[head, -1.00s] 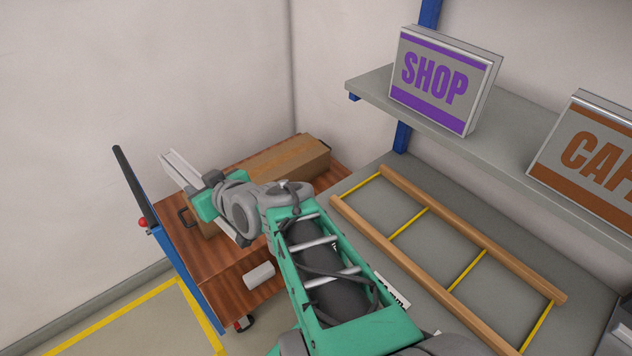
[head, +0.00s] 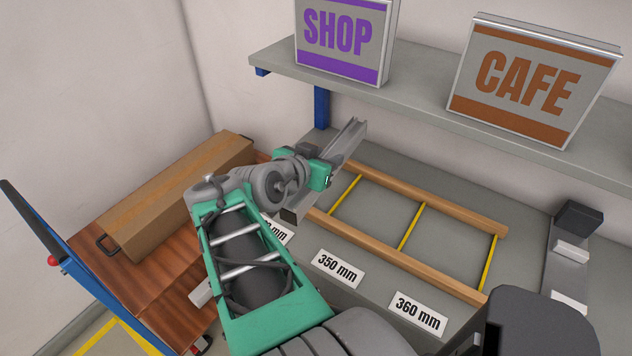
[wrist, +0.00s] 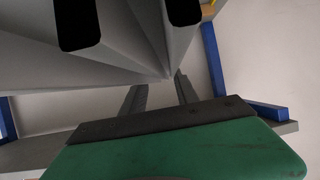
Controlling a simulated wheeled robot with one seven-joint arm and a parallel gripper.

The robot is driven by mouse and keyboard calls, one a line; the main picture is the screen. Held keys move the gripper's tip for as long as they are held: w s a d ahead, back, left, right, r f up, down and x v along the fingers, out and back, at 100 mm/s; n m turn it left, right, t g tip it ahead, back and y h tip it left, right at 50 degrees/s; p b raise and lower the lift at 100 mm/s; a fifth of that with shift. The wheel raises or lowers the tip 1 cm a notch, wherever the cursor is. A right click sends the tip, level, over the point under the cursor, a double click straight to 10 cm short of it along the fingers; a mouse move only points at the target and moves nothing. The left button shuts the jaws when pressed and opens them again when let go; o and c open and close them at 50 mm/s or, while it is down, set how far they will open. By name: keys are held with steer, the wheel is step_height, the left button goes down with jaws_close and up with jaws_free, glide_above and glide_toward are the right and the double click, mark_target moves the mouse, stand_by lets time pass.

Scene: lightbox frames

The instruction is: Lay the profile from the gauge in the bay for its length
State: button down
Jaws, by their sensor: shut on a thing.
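My gripper (head: 316,170) is shut on a grey metal profile (head: 348,140) and holds it over the left end of the bay rack. The profile slants, with its far end up and right and its near end (head: 291,214) low. In the wrist view the profile (wrist: 110,65) looms large past my gripper (wrist: 160,95). The rack has two wooden rails (head: 440,208) and yellow dividers (head: 411,227) marking bays. Labels read 350 mm (head: 338,269) and 360 mm (head: 418,313); a third label (head: 278,232) at the left is partly hidden by my arm.
What looks like the gauge (head: 552,262), a grey strip with a dark block, stands at the right. A shelf (head: 420,97) with SHOP (head: 340,40) and CAFE (head: 530,80) signs hangs behind. A cart (head: 140,290) with a long cardboard box (head: 170,200) is at the left.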

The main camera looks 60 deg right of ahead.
steer(key=shift+s+d+r+m+g, duration=0.15)
steer(key=shift+s+m+g, duration=0.2)
steer(key=shift+s, duration=0.55)
steer(key=shift+d, duration=0.2)
steer(key=shift+w+d+f+b, duration=1.1)
steer(key=shift+w+d+f, duration=0.5)
steer(key=shift+f, duration=0.55)
steer(key=shift+w+d+f+b, duration=1.15)
steer(key=shift+w+d+f, duration=0.4)
steer(key=shift+f, duration=0.65)
steer(key=shift+w+d+f+b, duration=1.1)
steer(key=shift+w+d+f, duration=0.3)
steer(key=shift+w+f, duration=0.55)
steer(key=c, duration=0.9)
jaws_free()
steer(key=shift+s+f, duration=0.2)
